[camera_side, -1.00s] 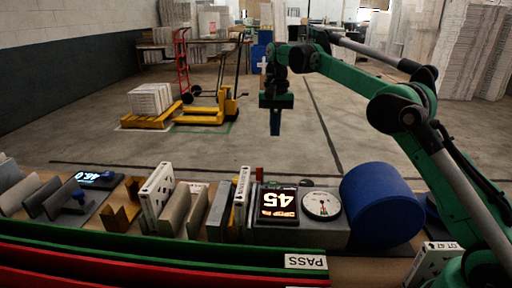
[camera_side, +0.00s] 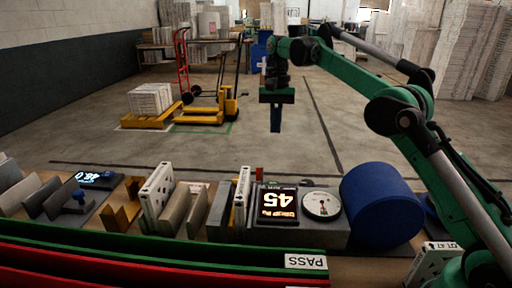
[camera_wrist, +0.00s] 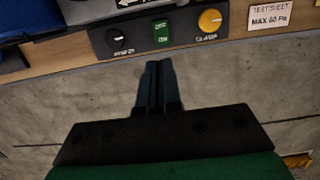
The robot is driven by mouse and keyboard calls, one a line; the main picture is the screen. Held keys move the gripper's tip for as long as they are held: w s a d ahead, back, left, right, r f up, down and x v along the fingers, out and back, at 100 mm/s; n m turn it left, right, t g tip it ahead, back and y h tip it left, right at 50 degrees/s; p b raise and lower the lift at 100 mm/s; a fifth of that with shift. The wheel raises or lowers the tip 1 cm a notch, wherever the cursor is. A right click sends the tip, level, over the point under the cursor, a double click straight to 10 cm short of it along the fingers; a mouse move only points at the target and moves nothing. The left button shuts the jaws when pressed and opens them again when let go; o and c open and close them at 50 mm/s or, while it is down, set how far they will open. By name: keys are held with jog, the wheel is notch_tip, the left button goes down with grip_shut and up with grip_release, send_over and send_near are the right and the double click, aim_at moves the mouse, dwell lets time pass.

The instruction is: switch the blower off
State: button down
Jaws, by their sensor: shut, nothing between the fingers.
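In the wrist view a dark control panel (camera_wrist: 138,42) lies along the wooden table edge. It carries a green rocker switch (camera_wrist: 161,31) with white lettering, a black knob (camera_wrist: 116,38) on its left and a round yellow button (camera_wrist: 209,20) on its right. My gripper (camera_wrist: 155,64) is shut and empty, its fingertips below the switch in the picture and apart from the panel. In the side view my gripper (camera_side: 275,131) hangs pointing down beyond the table's far edge. A large blue drum (camera_side: 380,205) stands on the table; whether it is the blower I cannot tell.
A lit display (camera_side: 278,203) reading 45 and a round dial gauge (camera_side: 321,205) sit left of the drum. White framed filters (camera_side: 157,190) and grey holders stand further left. A sheet label (camera_wrist: 270,15) lies right of the panel. Open floor surrounds my gripper.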

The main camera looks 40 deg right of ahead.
jog(key=f, duration=0.4)
jog(key=s+a+f, duration=0.1)
jog(key=f, duration=0.8)
jog(key=shift+s+a+f, duration=0.35)
jog(key=shift+f, duration=0.1)
jog(key=shift+s+a+f+t+h, duration=0.1)
jog(key=shift+a+f+t+h, duration=0.05)
jog(key=shift+t+h, duration=0.15)
